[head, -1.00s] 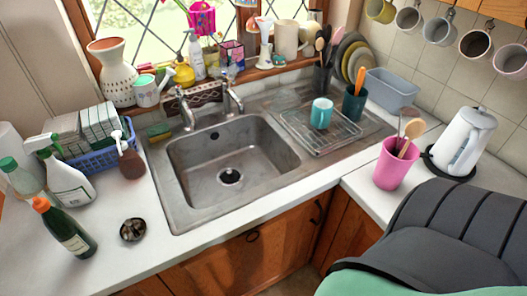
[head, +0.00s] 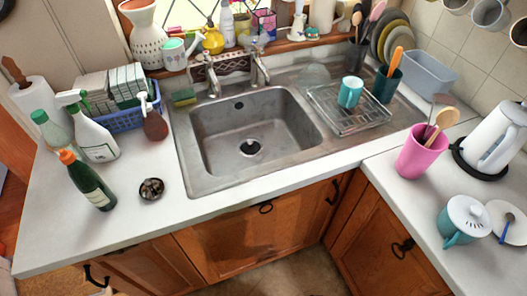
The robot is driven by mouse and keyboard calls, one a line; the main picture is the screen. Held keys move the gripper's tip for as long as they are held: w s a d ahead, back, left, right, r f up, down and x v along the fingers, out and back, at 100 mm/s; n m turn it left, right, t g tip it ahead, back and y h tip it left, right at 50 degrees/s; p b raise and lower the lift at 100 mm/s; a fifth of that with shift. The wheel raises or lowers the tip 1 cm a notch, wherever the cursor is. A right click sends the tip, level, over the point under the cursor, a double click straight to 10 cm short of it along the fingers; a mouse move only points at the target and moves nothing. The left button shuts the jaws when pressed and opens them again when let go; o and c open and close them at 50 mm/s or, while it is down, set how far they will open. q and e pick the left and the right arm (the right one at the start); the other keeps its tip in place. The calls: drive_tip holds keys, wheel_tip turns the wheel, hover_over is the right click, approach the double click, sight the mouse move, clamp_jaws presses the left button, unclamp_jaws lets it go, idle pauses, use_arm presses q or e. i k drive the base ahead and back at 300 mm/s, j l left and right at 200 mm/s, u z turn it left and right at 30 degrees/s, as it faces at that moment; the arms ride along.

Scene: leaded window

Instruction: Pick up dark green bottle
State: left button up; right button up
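The dark green bottle (head: 92,184) with an orange cap and a pale label stands on the white counter at the left, near the front edge. In the head view it is unobstructed on its front side. A clear bottle with a green cap (head: 52,132) and a white spray bottle (head: 92,130) stand close behind it. Neither of my grippers shows in the head view.
A small dark dish (head: 151,189) sits just right of the green bottle. The steel sink (head: 207,184) lies to the right. The counter's front left is clear.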

sight(89, 183)
drive_tip(key=l+u, duration=0.1)
drive_tip(key=u, duration=0.85)
drive_tip(key=k+l+u, duration=0.1)
drive_tip(key=u, duration=0.4)
